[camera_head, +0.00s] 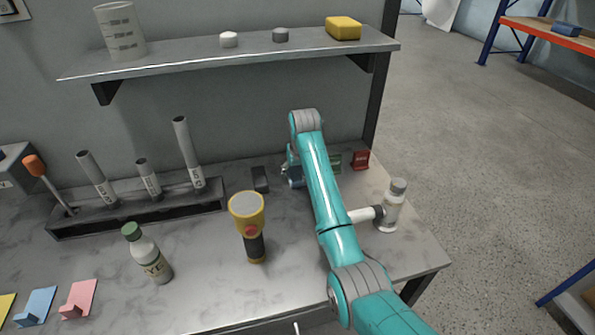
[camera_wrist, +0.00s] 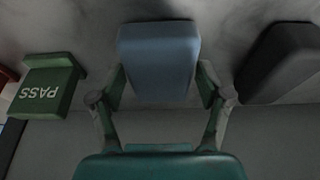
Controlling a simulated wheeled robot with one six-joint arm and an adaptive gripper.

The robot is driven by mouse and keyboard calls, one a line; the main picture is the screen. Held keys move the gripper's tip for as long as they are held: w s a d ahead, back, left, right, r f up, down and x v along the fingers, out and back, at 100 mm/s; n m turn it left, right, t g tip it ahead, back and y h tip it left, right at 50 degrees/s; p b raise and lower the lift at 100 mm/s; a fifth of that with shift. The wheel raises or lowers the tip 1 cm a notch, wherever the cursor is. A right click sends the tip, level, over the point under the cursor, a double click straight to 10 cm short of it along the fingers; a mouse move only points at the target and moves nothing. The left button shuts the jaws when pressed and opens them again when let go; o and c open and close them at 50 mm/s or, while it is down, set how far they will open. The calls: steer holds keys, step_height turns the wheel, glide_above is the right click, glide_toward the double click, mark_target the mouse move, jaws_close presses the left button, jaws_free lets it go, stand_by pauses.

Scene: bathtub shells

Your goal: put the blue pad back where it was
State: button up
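The blue pad (camera_wrist: 158,62) is a small blue block in the middle of the wrist view. My gripper (camera_wrist: 160,82) has one finger against each side of it and looks shut on it. In the head view a bit of the blue pad (camera_head: 296,183) shows beside my gripper, between a dark block (camera_head: 260,180) and a green block (camera_head: 335,162); my arm hides the rest. I cannot tell whether the pad's underside touches the table.
The green block reads PASS in the wrist view (camera_wrist: 49,85). A red block (camera_head: 360,160) stands right of it. A white bottle (camera_head: 393,205) stands close to my arm. A yellow flashlight (camera_head: 248,220) stands in front. A shelf (camera_head: 200,62) overhangs the back.

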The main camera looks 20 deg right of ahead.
steer(key=shift+o, duration=0.3)
steer(key=shift+r, duration=0.55)
steer(key=v, duration=1.1)
steer(key=shift+s, duration=0.2)
